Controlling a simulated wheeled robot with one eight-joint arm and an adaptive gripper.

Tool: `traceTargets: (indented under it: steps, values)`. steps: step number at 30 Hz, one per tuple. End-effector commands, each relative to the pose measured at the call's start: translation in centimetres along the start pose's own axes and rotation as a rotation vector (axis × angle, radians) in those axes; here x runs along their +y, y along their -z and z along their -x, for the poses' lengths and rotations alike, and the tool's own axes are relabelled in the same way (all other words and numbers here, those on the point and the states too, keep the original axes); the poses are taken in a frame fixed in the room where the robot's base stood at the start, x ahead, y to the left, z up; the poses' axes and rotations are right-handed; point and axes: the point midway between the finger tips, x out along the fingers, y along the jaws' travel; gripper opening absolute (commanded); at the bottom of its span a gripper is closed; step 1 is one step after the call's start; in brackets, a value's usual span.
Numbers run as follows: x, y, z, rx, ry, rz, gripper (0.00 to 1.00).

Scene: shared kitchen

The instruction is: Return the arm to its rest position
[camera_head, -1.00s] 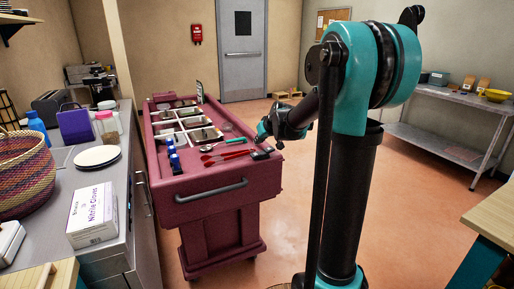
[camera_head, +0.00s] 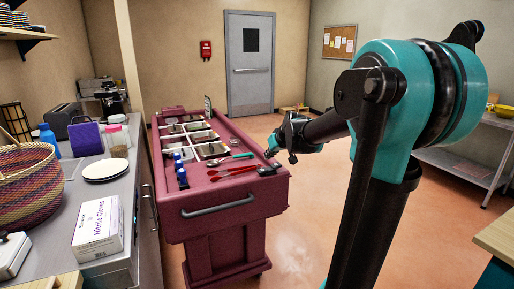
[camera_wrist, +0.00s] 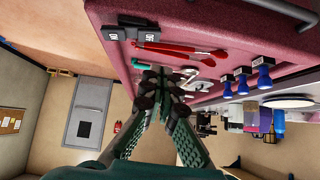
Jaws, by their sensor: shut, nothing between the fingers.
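My arm (camera_head: 395,110), teal and black, stands at the right of the head view with its forearm reaching left. My gripper (camera_head: 272,152) is at the right edge of the maroon cart (camera_head: 232,208), above the floor side of it. In the wrist view my gripper (camera_wrist: 163,78) has its fingertips together with nothing between them. The cart's top lies beyond the fingertips there, with red-handled tools (camera_wrist: 180,50) near them. I cannot tell the exact gap between gripper and cart.
A counter at left holds a woven basket (camera_head: 28,185) and a glove box (camera_head: 98,228). A metal table (camera_head: 465,165) stands at right. Open floor (camera_head: 310,240) lies between.

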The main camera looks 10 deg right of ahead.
Motion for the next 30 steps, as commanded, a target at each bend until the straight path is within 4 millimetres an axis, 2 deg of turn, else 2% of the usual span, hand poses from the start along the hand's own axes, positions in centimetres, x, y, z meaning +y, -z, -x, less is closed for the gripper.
traceTargets:
  steps: [2, 5, 9, 12, 15, 18, 21, 23, 30]
  values:
    - [-0.6, -3.0, 0.5, -0.033, -0.005, -0.014, 0.0]
    - [-1.5, -8.8, 1.6, -0.1, -0.02, -0.047, 0.0]
    - [-2.7, -18.4, 3.4, -0.208, -0.062, -0.106, 0.0]
    - [-3.3, -24.8, 4.8, -0.278, -0.099, -0.148, 0.0]
    - [-3.8, -30.2, 6.1, -0.334, -0.135, -0.186, 0.0]
    - [-4.1, -34.0, 7.1, -0.374, -0.165, -0.213, 0.0]
    - [-4.2, -36.2, 7.7, -0.396, -0.183, -0.23, 0.0]
    - [-4.2, -36.8, 7.9, -0.403, -0.189, -0.235, 0.0]
    - [-4.2, -37.0, 7.9, -0.406, -0.192, -0.237, 0.0]
